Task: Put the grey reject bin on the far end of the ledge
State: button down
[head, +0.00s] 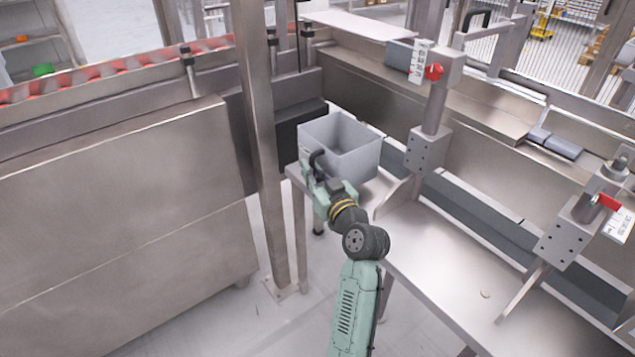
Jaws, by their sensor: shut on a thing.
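The grey reject bin (362,163) is an open-topped box in the head view, upright at the far left end of the ledge (440,262). My gripper (311,164) is shut on the bin's near left wall. The bin looks empty as far as I can see into it. Its underside is hidden, so I cannot tell whether it rests on the ledge or hangs just above it.
A metal post (262,150) stands just left of the bin. A bracket with a red handle (434,72) rises from the ledge right of the bin, and a second red-handled bracket (575,225) stands farther right. A dark box (298,128) is behind the bin.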

jog(key=shift+f, duration=2.05)
jog(key=shift+f, duration=0.2)
jog(key=c, duration=1.7)
grip_release()
jog(key=shift+r, duration=0.2)
jog(key=b+v, duration=0.4)
jog(key=v, duration=0.8)
